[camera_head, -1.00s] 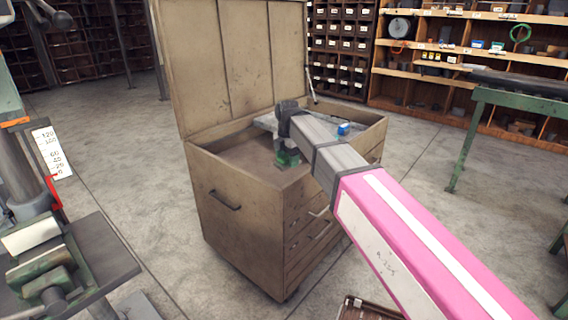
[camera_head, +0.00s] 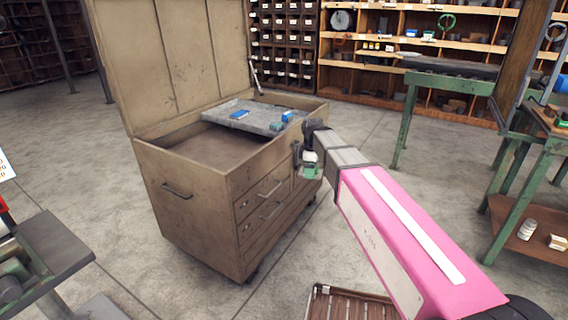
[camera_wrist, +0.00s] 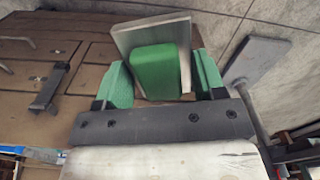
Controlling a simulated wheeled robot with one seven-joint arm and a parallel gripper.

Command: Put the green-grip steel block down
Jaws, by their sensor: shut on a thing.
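The green-grip steel block shows in the wrist view as a flat grey steel plate (camera_wrist: 180,30) with a green grip (camera_wrist: 155,70). My gripper (camera_wrist: 160,78) is shut on the green grip, with its green fingers on either side. In the head view my gripper (camera_head: 311,167) hangs just off the right side of the open tool chest (camera_head: 190,190), above the floor. The block is small and mostly hidden there.
A grey tray (camera_head: 232,114) with blue items sits inside the chest at the back, beside bare chest floor. The raised lid (camera_head: 160,60) stands at the left. A green-legged bench (camera_head: 408,115) and a workbench (camera_head: 530,175) stand right. A slatted crate (camera_head: 345,306) lies low in front.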

